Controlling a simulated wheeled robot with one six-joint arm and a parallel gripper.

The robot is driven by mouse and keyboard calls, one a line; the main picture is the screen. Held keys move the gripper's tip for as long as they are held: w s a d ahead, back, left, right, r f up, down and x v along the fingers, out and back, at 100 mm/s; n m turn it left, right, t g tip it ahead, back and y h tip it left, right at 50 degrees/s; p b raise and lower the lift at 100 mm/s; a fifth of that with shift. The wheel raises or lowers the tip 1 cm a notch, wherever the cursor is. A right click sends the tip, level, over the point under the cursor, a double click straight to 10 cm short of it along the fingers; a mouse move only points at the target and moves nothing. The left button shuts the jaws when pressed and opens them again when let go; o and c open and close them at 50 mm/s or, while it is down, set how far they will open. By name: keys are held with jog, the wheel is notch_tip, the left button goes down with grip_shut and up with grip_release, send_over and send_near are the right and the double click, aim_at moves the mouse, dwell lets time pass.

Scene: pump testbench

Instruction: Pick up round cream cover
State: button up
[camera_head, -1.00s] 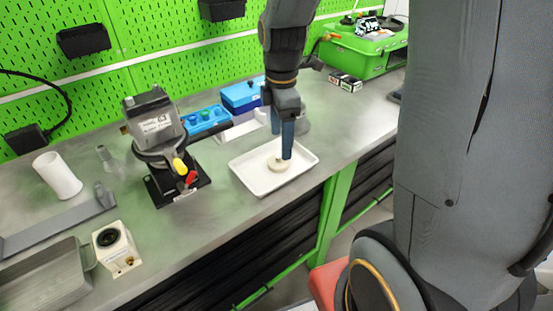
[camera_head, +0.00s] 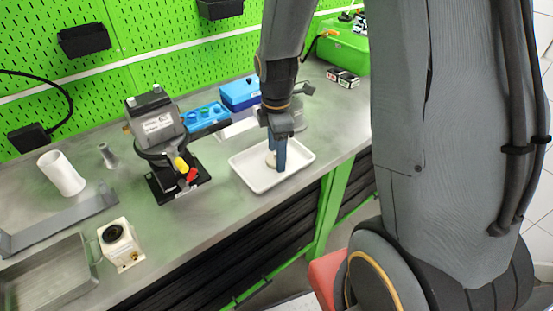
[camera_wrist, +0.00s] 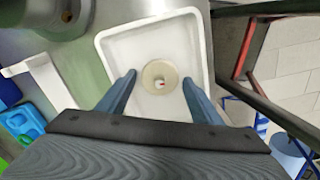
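In the wrist view my gripper (camera_wrist: 159,78) is open, with one blue-grey finger on each side of the cover and narrow gaps showing. In the head view the tray (camera_head: 298,169) sits near the bench's front edge. My gripper (camera_head: 276,163) points down into it there, and its fingers hide much of the cover (camera_head: 270,160).
A dark pump unit (camera_head: 158,130) on a black base stands left of the tray. Blue boxes (camera_head: 240,94) are behind it. A cream block (camera_head: 120,246), a white cylinder (camera_head: 61,173) and a grey tray (camera_head: 50,280) are further left. Free bench surface lies right of the tray.

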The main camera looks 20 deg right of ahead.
jog(key=c, duration=0.8)
jog(key=shift+r, duration=0.1)
